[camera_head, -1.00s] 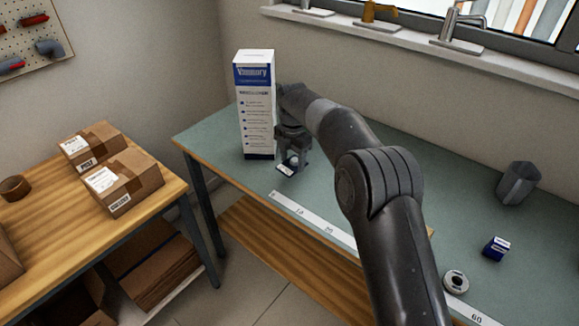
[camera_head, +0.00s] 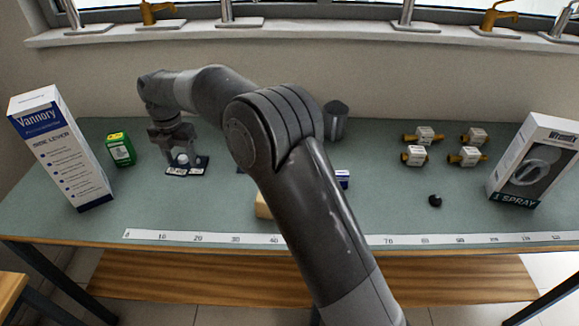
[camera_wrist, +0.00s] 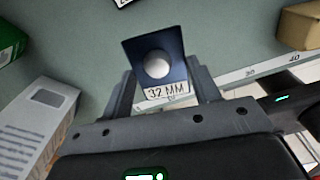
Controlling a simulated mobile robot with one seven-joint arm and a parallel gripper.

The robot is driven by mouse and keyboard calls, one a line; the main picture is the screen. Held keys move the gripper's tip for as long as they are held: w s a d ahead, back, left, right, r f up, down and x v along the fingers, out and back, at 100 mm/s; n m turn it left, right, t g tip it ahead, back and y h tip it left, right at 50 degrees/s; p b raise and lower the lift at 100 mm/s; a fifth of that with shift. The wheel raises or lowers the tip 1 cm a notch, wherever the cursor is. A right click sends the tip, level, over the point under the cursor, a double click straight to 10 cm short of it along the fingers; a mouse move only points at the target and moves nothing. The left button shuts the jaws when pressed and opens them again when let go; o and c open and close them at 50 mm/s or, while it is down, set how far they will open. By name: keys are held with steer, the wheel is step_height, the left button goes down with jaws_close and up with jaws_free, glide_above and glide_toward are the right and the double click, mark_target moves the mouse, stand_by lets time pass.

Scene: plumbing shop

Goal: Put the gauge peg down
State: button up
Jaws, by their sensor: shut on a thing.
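The gauge peg (camera_wrist: 157,66) is a pale round peg on a dark blue base with a white "32 MM" label. In the wrist view it sits between the two fingers of my gripper (camera_wrist: 160,92), which is shut on it. In the head view my gripper (camera_head: 177,152) points down over the back left of the bench, with the peg's white label (camera_head: 175,171) low at its fingertips. A second dark, labelled piece (camera_head: 200,165) lies just to its right. I cannot tell whether the held peg touches the bench top.
The green bench (camera_head: 200,212) carries a tall Vannory box (camera_head: 62,150), a green box (camera_head: 120,150) and a measuring strip (camera_head: 200,238). A tan block (camera_head: 262,206) is partly behind my arm. Brass valves (camera_head: 424,136) and a spray box (camera_head: 535,163) stand at right. Bench front left is clear.

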steer(key=w+d+m, duration=0.2)
steer(key=w+d, duration=0.2)
steer(key=d, duration=0.6)
steer(key=w+d+m, duration=0.1)
steer(key=w+d, duration=0.3)
steer(key=d, duration=0.6)
steer(key=d+m, duration=0.4)
steer(key=d, duration=2)
steer(key=w+a+f, duration=0.1)
steer(key=a+f, duration=0.1)
steer(key=a, duration=0.1)
steer(key=w+a+f, duration=0.1)
steer(key=a+f, duration=0.1)
steer(key=a, duration=0.2)
steer(key=w+a+f, duration=0.1)
steer(key=a+f, duration=0.1)
steer(key=a, duration=0.2)
steer(key=shift+w+f, duration=0.2)
steer(key=shift+f, duration=2.25)
steer(key=o, duration=1.2)
steer(key=shift+f, duration=0.15)
